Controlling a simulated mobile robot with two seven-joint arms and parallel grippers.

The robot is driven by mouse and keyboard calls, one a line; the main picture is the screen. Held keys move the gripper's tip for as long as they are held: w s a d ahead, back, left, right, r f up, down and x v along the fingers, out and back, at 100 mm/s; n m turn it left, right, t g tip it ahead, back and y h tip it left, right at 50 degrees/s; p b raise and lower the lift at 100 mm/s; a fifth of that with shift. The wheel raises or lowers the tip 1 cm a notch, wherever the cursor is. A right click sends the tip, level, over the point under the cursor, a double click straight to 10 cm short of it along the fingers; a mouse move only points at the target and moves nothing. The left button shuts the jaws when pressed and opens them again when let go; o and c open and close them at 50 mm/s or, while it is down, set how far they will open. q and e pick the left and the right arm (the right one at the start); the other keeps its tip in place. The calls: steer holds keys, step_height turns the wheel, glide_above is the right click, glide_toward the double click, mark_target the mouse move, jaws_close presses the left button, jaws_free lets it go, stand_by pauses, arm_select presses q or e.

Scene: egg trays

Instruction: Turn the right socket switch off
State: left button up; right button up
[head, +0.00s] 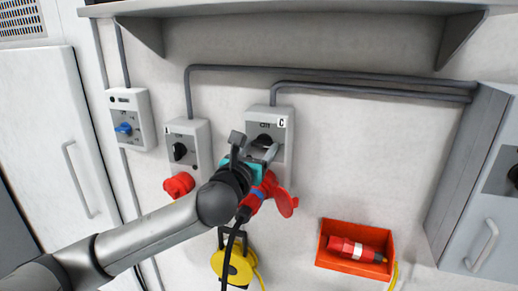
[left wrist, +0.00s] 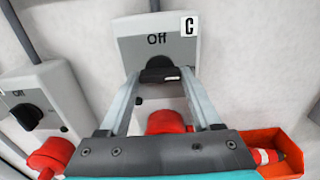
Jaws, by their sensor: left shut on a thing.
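The right socket box (head: 283,125), grey with a "C" label, is on the wall; it also shows in the left wrist view (left wrist: 130,50). Its black rotary switch (left wrist: 158,68) sits under the word "Off". My left gripper (head: 262,148) is at this box, its two fingers shut on the black switch, one on each side, as the left wrist view shows (left wrist: 158,80). The fingers and gripper body hide part of the switch, and I cannot tell its exact angle. A red plug and lid (head: 280,198) show below the box. My right gripper is not in view.
A second grey socket box (head: 203,140) with a black switch and red socket (head: 179,185) is to the left. A box with a blue switch (head: 123,128) is further left. An orange bin (head: 322,250) holds a red connector. A yellow item (head: 240,268) hangs below.

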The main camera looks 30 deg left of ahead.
arm_select(q)
steer(key=c, duration=0.3)
steer(key=shift+n, duration=0.3)
steer(key=n+p, duration=0.1)
steer(key=n, duration=0.1)
steer(key=shift+n+p, duration=0.35)
steer(key=shift+n, duration=0.05)
steer(key=n+p, duration=0.1)
steer(key=n, duration=0.3)
steer(key=shift+n+p, duration=0.3)
steer(key=shift+p, duration=0.1)
steer(key=n+p, duration=0.1)
steer(key=n, duration=0.4)
steer(key=shift+p, duration=0.4)
steer(key=shift+n+p, duration=0.7)
steer(key=shift+n, duration=1.8)
